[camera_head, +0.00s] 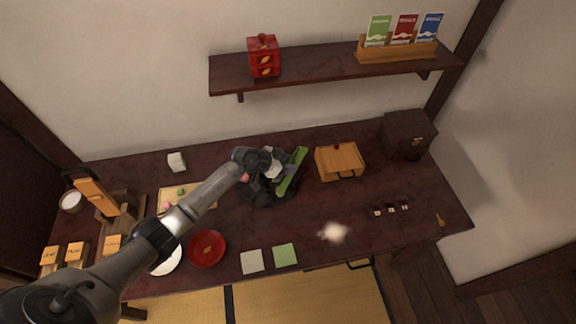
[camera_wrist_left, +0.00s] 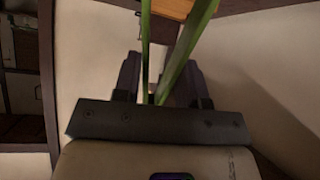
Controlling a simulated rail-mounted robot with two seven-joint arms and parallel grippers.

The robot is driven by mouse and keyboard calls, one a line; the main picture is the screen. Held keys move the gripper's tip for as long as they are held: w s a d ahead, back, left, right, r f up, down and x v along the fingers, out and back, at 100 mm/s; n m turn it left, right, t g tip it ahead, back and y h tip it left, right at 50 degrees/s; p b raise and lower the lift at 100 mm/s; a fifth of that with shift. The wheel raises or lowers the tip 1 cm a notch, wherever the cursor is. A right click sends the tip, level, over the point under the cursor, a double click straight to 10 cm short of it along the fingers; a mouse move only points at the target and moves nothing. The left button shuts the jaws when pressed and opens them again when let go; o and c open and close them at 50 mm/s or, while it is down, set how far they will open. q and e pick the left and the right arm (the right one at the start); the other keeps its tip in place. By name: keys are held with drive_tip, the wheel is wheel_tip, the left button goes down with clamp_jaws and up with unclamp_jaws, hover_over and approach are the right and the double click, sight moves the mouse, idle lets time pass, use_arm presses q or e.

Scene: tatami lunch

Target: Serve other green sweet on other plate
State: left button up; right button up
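My left gripper (camera_head: 278,172) is over the middle of the table, with its fingers closed around long green tongs (camera_head: 292,172). In the left wrist view the tongs (camera_wrist_left: 172,50) run up as a narrow V from between the fingers; no sweet shows in them there. A small green sweet (camera_head: 180,193) and a pink one (camera_head: 167,205) sit on a light wooden board at the left, partly behind my arm. A red plate (camera_head: 207,249) lies near the front edge. A white plate (camera_head: 168,264) beside it is partly hidden by my arm. My right gripper is not in view.
A dark round object (camera_head: 272,199) lies under my gripper, mostly hidden. A wooden box (camera_head: 340,162) stands to its right. White (camera_head: 252,262) and green (camera_head: 285,255) squares lie in front. A wall shelf (camera_head: 320,71) hangs behind.

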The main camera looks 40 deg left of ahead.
use_arm(q)
drive_tip(key=shift+f+b, duration=0.7)
drive_tip(key=shift+f, duration=1.2)
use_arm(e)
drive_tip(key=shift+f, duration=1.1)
use_arm(q)
drive_tip(key=c, duration=0.5)
drive_tip(key=shift+r, duration=0.1)
drive_tip(key=shift+c, duration=0.7)
drive_tip(key=shift+r+p, duration=0.35)
drive_tip(key=shift+p, duration=0.2)
clamp_jaws()
wheel_tip(320, 180, up, 11)
drive_tip(key=p, duration=1.5)
drive_tip(key=shift+r, duration=0.1)
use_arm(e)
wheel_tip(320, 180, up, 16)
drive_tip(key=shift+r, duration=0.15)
